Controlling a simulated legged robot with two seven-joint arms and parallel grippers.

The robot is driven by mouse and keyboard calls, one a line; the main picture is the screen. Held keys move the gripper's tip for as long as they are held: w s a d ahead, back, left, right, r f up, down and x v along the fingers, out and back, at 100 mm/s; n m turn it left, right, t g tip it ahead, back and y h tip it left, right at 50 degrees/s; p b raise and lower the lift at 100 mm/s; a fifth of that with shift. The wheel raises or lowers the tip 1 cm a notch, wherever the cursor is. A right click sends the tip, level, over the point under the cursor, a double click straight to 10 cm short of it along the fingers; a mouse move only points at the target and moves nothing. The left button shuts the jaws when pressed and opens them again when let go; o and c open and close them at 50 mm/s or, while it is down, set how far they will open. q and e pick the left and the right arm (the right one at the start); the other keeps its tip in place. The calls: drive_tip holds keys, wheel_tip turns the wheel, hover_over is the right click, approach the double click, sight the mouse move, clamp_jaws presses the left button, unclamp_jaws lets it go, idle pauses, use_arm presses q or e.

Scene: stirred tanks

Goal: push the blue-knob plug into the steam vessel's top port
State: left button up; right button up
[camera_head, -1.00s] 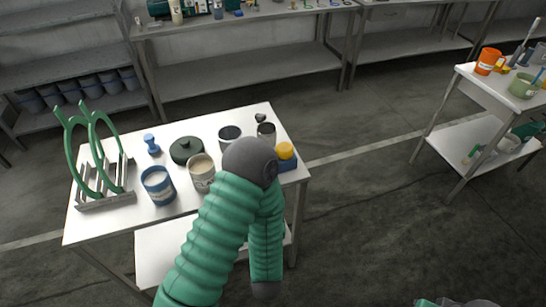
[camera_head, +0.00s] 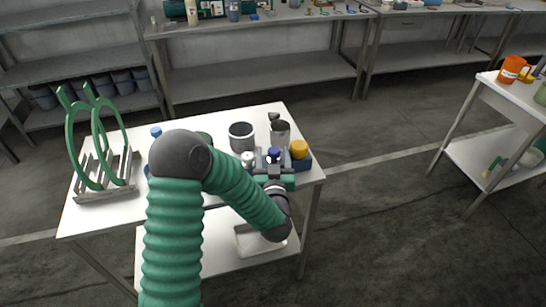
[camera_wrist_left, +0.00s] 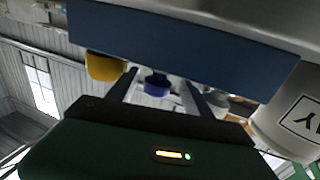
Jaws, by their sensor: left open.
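The blue-knob plug (camera_head: 274,153) stands at a blue block (camera_head: 303,163), between a yellow knob (camera_head: 299,149) and a whitish knob (camera_head: 247,158). My left gripper (camera_head: 274,168) is open just on the near side of it. In the left wrist view, which looks upside down, the blue knob (camera_wrist_left: 157,85) shows between the two finger bars against the blue block (camera_wrist_left: 180,45). I cannot tell whether the fingers touch it. I cannot pick out the steam vessel or its top port for certain. My right gripper is not in view.
A grey cup (camera_head: 242,137) and a metal cup (camera_head: 280,132) stand behind the block. A grey rack with green hoops (camera_head: 103,178) is at the table's left. My left arm hides the table's middle. A labelled white container (camera_wrist_left: 297,122) is near in the wrist view.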

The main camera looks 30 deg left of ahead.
use_arm(q)
drive_tip(key=shift+w+a, duration=0.15)
drive_tip(key=shift+w, duration=0.4)
drive_tip(key=shift+r, duration=0.1)
drive_tip(key=shift+c, duration=0.6)
drive_tip(key=shift+s, duration=0.1)
clamp_jaws()
